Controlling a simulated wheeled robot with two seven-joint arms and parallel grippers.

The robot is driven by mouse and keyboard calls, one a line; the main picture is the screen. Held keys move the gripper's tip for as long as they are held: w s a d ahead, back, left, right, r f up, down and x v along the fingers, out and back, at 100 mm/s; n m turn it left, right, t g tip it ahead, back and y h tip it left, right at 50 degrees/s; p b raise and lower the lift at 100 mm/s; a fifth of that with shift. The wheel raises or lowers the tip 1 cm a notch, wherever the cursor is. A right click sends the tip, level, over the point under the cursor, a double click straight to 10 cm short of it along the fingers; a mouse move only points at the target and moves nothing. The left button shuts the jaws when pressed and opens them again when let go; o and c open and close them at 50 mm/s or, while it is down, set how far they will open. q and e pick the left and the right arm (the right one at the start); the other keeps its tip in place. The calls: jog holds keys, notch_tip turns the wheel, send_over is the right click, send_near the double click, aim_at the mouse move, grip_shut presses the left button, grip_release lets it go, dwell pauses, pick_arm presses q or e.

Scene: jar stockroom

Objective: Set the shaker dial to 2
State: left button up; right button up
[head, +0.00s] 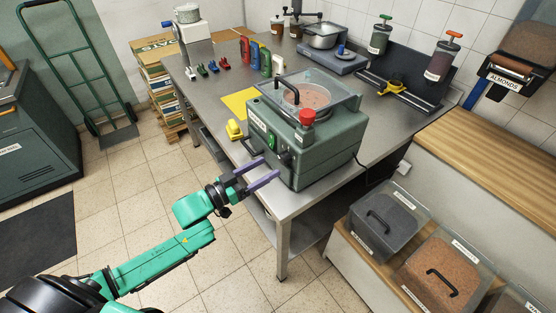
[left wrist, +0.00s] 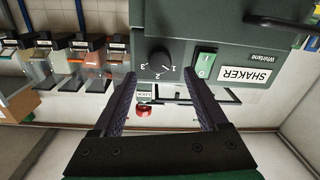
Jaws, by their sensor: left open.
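The shaker (head: 318,150) is a green box at the near edge of the steel table, with a clear-lidded tray on top. Its black round dial (left wrist: 160,58) shows in the left wrist view, with numbers 1, 2 and 3 around it, upside down there. I cannot tell which number the pointer marks. A green switch (left wrist: 206,62) and the SHAKER label (left wrist: 245,75) sit beside the dial. My left gripper (head: 271,167) is open and empty, facing the front panel. In the wrist view the dial lies between its fingertips, apparently a little beyond them. My right gripper is not in view.
A red button (head: 307,117) stands on the shaker's top. A yellow mat (head: 240,103) and a yellow object (head: 235,130) lie left of the shaker. Lidded bins (head: 388,222) stand lower right.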

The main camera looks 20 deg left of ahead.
aim_at(281, 159)
pick_arm(q)
jog(key=x, duration=0.4)
jog(key=shift+w+d+r, duration=0.15)
jog(key=shift+d, duration=0.05)
jog(key=shift+w+d, duration=0.15)
jog(key=shift+w, duration=0.05)
grip_shut()
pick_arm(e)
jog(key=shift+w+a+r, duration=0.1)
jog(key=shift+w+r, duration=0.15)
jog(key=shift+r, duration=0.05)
